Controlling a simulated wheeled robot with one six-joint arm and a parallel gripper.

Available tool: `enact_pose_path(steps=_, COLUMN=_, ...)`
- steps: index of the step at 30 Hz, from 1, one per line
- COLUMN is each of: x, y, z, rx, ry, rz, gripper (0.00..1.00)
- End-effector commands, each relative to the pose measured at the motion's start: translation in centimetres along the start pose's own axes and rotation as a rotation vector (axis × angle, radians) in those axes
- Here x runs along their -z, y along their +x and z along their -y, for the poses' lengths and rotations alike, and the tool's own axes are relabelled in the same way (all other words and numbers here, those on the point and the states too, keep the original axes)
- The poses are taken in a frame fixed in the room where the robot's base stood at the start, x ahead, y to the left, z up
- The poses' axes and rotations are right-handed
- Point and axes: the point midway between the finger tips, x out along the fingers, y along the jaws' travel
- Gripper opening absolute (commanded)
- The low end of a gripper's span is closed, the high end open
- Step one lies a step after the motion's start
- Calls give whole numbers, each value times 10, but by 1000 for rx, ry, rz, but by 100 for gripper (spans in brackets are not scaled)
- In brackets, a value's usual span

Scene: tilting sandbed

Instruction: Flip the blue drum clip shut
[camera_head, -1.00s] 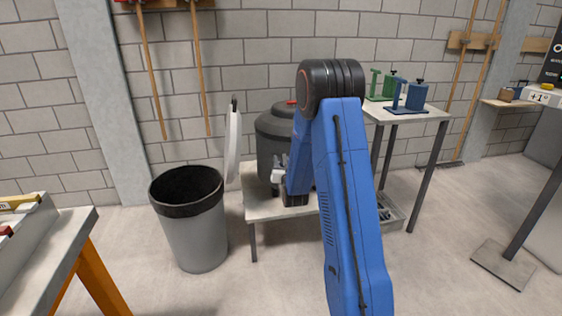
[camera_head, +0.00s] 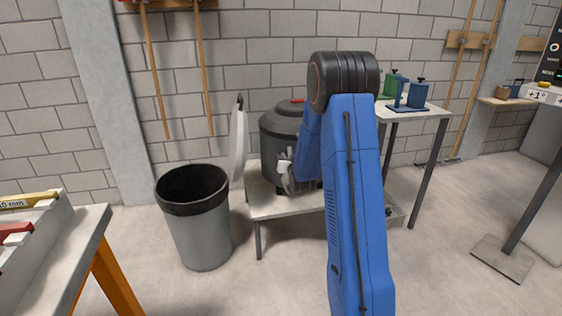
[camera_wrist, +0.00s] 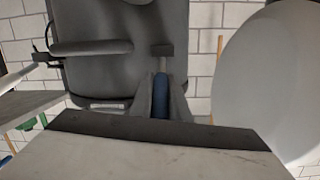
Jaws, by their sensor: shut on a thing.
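The dark grey drum (camera_head: 278,148) stands on a low table, with a red piece on its top. In the wrist view the drum's grey body (camera_wrist: 120,75) fills the upper left. The blue clip (camera_wrist: 161,96) is a narrow blue strip between my two grey fingers. My gripper (camera_wrist: 161,105) is shut on it, close against the drum. In the head view my gripper (camera_head: 285,177) is at the drum's front, partly hidden by my blue arm. The clip cannot be made out there, and how far it is turned cannot be told.
A round white disc (camera_head: 238,143) stands on edge left of the drum; it also shows at the right of the wrist view (camera_wrist: 272,75). A grey bin (camera_head: 197,228) is in front. A taller table (camera_head: 428,113) behind holds green and blue fixtures.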

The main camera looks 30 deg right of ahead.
Motion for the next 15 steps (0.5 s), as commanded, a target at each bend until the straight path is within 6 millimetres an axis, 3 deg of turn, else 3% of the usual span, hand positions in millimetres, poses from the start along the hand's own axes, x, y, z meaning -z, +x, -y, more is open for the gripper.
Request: enact_pose_path(steps=15, x=16, y=14, z=1, rx=-63, ry=-24, rz=339, gripper=0)
